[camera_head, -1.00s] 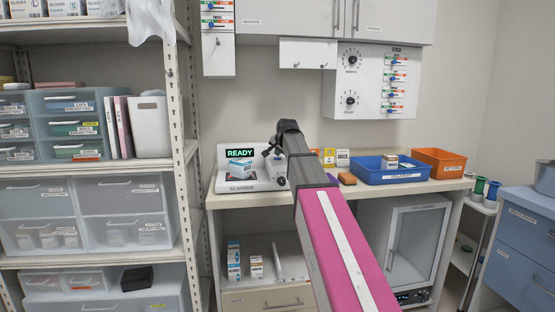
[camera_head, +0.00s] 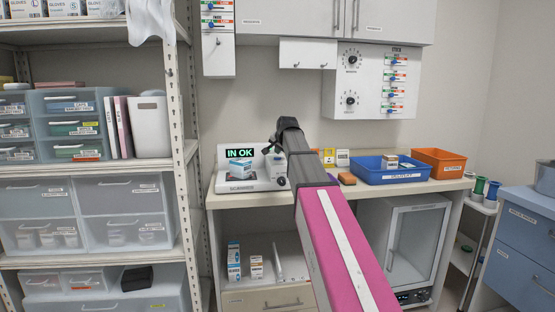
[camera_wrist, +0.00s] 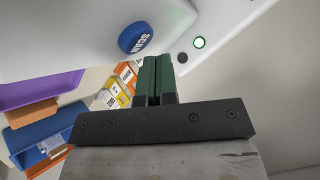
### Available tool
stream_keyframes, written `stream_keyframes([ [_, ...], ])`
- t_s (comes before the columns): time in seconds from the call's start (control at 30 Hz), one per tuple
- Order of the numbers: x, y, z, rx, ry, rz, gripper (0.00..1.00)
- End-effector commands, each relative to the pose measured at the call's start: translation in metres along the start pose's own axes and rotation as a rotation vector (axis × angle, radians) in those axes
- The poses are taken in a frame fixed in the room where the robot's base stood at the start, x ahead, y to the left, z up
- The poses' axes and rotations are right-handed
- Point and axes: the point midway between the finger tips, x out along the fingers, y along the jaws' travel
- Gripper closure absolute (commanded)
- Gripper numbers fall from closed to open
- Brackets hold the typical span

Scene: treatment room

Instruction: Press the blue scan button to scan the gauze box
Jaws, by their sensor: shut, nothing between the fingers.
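The scanner (camera_head: 224,180) stands on the left of the counter, and its display (camera_head: 240,153) reads "IN OK". A blue-and-white box (camera_head: 240,168), which looks like the gauze box, rests on it below the display. The blue scan button (camera_wrist: 135,37) shows in the wrist view on the white housing, tilted, with a lit green ring (camera_wrist: 199,43) to its right. My gripper (camera_head: 270,151) is over the right part of the scanner. In the wrist view its green fingers (camera_wrist: 157,62) are shut and empty, near the button with a visible gap in the picture.
A blue tray (camera_head: 370,178) with a small box in it and an orange bin (camera_head: 462,164) stand right on the counter. Small yellow and white boxes stand behind my arm. A shelf rack (camera_head: 187,150) rises at the left. A wall panel (camera_head: 372,108) hangs above.

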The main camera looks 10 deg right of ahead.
Motion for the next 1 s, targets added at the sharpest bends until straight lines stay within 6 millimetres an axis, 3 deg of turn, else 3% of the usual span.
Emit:
stream_keyframes([
  [0.47, -0.004, -0.003, -0.003, 0.0, 0.001, -0.001, 1.0],
  [1.0, -0.034, -0.025, -0.025, 0.0, 0.001, -0.001, 1.0],
])
